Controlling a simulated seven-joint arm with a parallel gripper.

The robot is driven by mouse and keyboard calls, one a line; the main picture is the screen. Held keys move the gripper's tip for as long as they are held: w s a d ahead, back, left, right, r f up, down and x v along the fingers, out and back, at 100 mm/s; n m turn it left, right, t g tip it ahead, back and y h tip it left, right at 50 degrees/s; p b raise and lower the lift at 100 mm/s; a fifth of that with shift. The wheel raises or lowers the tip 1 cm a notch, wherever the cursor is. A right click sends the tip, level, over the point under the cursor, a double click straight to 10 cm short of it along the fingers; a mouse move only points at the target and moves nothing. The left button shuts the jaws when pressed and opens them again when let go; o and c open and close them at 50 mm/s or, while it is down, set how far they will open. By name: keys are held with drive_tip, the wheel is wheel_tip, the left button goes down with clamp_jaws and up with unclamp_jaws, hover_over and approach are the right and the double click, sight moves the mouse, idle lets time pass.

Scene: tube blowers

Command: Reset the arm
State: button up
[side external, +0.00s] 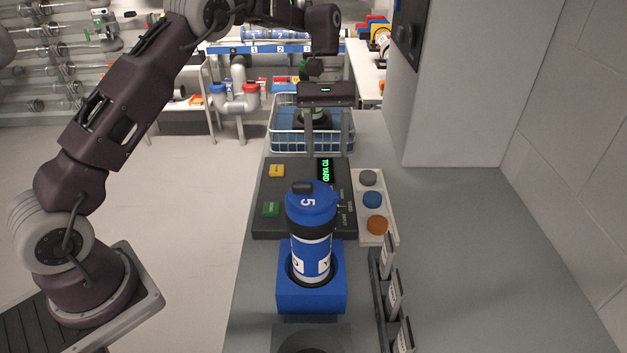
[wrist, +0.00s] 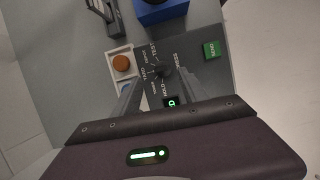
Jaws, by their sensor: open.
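My gripper (side external: 327,152) is open and empty, pointing down above the far end of the dark control panel (side external: 262,225), in front of the wire basket. In the wrist view its two fingers (wrist: 174,88) stand apart with the panel below them. A blue-capped canister marked 5 (side external: 311,230) stands upright in a blue square holder (side external: 311,297), nearer the camera and apart from the gripper. The panel carries a yellow button (side external: 276,170), a green button (side external: 271,209) and a lit green display (side external: 326,170).
A white tray (side external: 390,238) with grey, blue and orange round pieces lies right of the panel. A dark rack with cards (side external: 390,290) stands nearer. A wire basket (side external: 275,138) with dark and blue contents is behind. A grey cabinet (side external: 455,90) borders the right; the right counter is clear.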

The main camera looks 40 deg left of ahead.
drive_tip(key=s+d+r+m+t+y, duration=0.2)
drive_tip(key=s+r+m+t, duration=0.2)
drive_tip(key=s+r, duration=1.25)
drive_tip(key=s+f+m+t+y, duration=0.1)
drive_tip(key=s+f+m+t, duration=0.3)
drive_tip(key=s, duration=1.1)
drive_tip(key=shift+s+a+f, duration=0.15)
drive_tip(key=shift+s+a, duration=0.1)
drive_tip(key=shift+s, duration=0.1)
